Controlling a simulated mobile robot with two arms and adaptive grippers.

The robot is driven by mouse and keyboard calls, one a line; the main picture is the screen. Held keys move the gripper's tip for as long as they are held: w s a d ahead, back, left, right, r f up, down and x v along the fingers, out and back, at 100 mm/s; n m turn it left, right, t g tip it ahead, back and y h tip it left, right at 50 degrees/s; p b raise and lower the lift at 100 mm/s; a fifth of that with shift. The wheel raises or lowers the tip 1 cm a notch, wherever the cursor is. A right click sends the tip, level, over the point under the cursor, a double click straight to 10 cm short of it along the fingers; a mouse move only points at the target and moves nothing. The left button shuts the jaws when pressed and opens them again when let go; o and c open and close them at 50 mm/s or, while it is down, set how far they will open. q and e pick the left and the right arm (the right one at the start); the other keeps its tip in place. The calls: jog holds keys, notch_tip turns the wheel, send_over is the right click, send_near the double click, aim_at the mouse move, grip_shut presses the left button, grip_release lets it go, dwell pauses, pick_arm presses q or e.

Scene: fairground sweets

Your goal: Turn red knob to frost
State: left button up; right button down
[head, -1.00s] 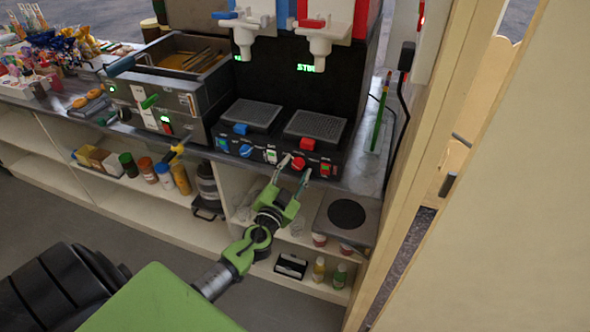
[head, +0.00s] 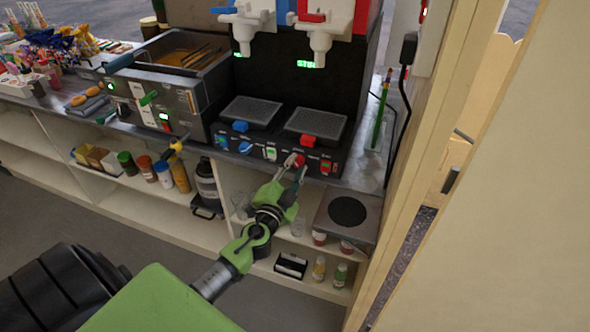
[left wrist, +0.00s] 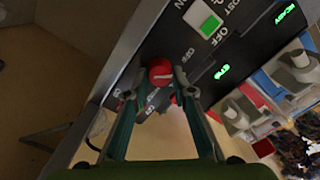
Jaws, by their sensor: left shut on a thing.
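The red knob (head: 301,160) is on the black front panel of the slush machine (head: 285,150), below the right-hand drip tray. My left gripper (head: 296,168) reaches it from below and in front, with its fingers shut on the knob. In the left wrist view the red knob (left wrist: 160,70) shows a pale mark across its face and sits between the two fingertips of my left gripper (left wrist: 160,93). OFF lettering shows beside the knob there. Part of the other lettering is hidden or cut off, so the knob's setting is hard to read. My right gripper is not in view.
A fryer (head: 165,85) stands to the left. Shelves with bottles (head: 180,178) lie below the counter. A wooden wall panel closes off the right.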

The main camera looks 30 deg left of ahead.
pick_arm(q)
jog(key=m, duration=0.4)
jog(key=shift+f+m+b, duration=0.1)
jog(key=shift+m+b, duration=0.3)
jog(key=m, duration=1)
jog(key=shift+f+m, duration=0.1)
jog(key=shift+m, duration=0.3)
jog(key=shift+f+m+p, duration=0.1)
jog(key=shift+m+p, duration=0.55)
jog(key=shift+m, duration=1.65)
jog(key=o, duration=1.1)
